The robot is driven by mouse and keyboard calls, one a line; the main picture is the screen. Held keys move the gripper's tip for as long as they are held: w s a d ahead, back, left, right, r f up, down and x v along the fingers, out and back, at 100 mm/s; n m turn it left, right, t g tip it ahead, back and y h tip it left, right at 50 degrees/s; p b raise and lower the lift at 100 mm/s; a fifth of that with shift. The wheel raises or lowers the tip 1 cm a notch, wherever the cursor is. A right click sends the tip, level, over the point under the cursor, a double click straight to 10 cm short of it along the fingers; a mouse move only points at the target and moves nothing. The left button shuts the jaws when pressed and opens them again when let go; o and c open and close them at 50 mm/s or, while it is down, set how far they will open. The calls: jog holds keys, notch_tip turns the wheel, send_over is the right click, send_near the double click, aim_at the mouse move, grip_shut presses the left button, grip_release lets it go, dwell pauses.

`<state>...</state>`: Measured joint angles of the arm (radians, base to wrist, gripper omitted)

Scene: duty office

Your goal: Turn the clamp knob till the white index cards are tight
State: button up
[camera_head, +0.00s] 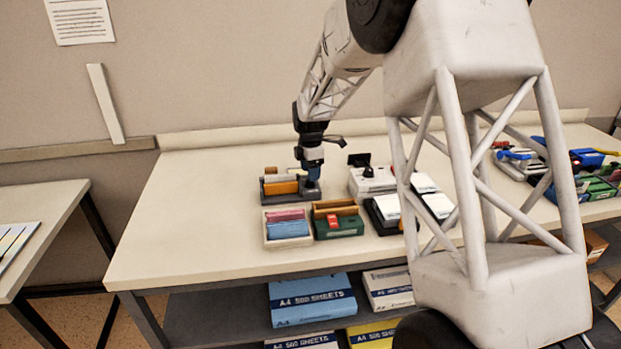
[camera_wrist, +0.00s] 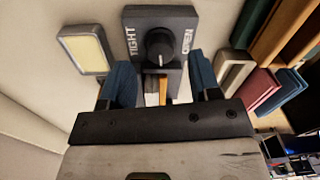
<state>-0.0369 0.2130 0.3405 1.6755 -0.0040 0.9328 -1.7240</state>
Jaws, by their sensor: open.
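The black clamp knob (camera_wrist: 160,45) sits on a dark plate marked TIGHT on the left and OPEN on the right in the wrist view. A pale line on the knob points down the picture, between the two words. My gripper (camera_wrist: 159,72) is open and empty. Its blue fingers lie on either side of the knob's line, apart from it. A white strip, perhaps the index cards (camera_wrist: 152,98), shows beside an orange strip below the plate. In the head view my gripper (camera_head: 311,178) is over the right end of the dark card holder (camera_head: 270,199) and hides the knob.
A white device (camera_head: 367,182) is to the right. A pale-topped block (camera_wrist: 85,52) lies near the plate. The table's left side is clear.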

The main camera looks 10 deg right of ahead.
jog(key=shift+f, duration=1.5)
jog(key=c, duration=0.9)
jog(key=shift+m, duration=3.1)
